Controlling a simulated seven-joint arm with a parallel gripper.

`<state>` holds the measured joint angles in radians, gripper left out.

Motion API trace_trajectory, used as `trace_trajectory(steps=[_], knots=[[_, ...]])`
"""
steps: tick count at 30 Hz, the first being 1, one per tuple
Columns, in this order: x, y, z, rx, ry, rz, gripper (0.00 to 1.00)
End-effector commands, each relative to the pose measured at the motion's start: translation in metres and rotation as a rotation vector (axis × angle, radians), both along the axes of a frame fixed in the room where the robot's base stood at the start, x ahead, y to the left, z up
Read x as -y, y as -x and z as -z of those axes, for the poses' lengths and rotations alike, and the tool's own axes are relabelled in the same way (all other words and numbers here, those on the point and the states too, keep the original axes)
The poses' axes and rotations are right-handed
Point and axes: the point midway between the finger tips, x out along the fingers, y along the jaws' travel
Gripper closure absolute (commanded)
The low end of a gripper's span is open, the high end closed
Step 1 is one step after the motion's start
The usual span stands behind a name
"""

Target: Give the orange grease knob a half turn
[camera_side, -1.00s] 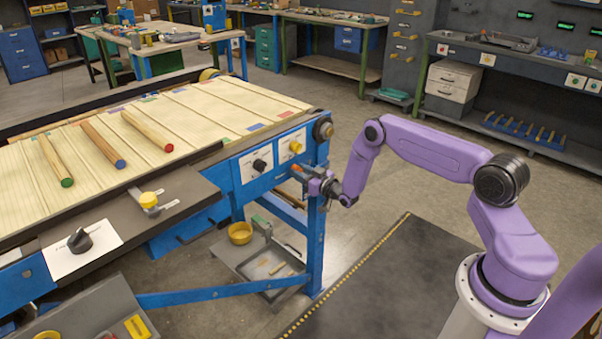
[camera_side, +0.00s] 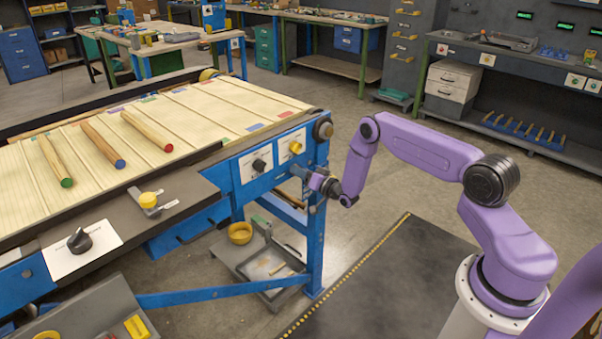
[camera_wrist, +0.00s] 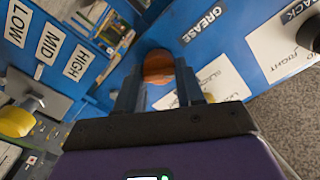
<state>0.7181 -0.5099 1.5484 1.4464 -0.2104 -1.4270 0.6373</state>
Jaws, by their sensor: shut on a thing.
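The orange grease knob (camera_wrist: 158,63) shows in the wrist view between the two dark fingers of my gripper (camera_wrist: 159,82). It sits on the blue panel beside the word GREASE (camera_wrist: 202,24). The fingers are shut on its sides, and their lower parts cover some of it. In the side view my gripper (camera_side: 303,174) is at the blue end frame of the line, below the yellow knob. The jaws hide the orange knob there. The knob's pointer and exact angle cannot be made out.
A yellow knob (camera_side: 296,147) and a black knob (camera_side: 259,165) sit on white plates just above. A LOW, MID, HIGH scale (camera_wrist: 52,45) with a yellow knob (camera_wrist: 15,120) is at the wrist view's left. A black knob (camera_wrist: 309,37) is at its right.

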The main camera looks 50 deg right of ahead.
Motion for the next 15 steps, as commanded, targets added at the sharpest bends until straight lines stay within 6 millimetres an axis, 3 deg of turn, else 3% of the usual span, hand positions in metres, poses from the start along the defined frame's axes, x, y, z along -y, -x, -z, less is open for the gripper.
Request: trace_trajectory(steps=[15], knots=[[0.0013,0.0006,0.0015,0.001,-0.490,0.001,0.93]])
